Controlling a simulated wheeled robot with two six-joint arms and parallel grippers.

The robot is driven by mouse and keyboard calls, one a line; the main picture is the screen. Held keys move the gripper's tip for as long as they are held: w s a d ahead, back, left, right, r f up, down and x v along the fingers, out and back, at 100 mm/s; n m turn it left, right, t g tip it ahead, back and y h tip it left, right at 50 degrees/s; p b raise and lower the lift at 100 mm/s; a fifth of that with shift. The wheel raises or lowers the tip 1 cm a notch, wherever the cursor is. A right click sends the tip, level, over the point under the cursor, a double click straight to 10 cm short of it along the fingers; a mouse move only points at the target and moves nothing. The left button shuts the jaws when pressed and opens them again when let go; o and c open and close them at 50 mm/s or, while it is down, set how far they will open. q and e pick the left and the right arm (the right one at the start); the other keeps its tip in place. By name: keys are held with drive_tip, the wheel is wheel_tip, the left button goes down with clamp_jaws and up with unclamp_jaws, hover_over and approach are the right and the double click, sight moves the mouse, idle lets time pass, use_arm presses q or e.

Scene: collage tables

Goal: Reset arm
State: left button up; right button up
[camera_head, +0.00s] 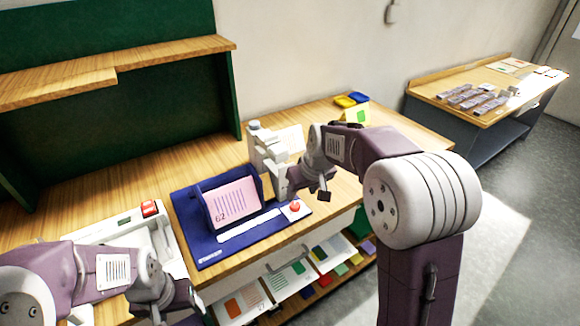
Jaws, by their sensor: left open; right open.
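My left gripper (172,304) is open and empty at the lower left, over the front edge of the wooden table (310,112), near a white device. My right gripper (308,192) is open with nothing visible in it. In the picture it is just above a red button (295,205) on a white base. I cannot tell whether it touches anything. A pink card (232,202) marked 62 stands in a dark blue holder (202,210) on a blue mat (205,248). A white strip (248,228) lies in front of the card.
A white machine (262,150) stands behind my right gripper. A white device with a red switch (149,208) is at left. A shelf below holds coloured sheets (290,280). A green-backed wooden shelf (130,65) rises behind. A second table (450,88) stands far right.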

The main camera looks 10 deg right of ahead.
drive_tip(key=shift+r, duration=0.1)
drive_tip(key=s+d+f+m+g, duration=0.1)
drive_tip(key=s+f, duration=0.4)
drive_tip(key=s, duration=0.5)
drive_tip(key=s+d+f+m+g, duration=0.1)
drive_tip(key=s+f, duration=0.4)
drive_tip(key=s, duration=0.6)
drive_tip(key=shift+f+m+g+h, duration=0.3)
drive_tip(key=shift+f+g+h, duration=0.1)
drive_tip(key=shift+g, duration=0.2)
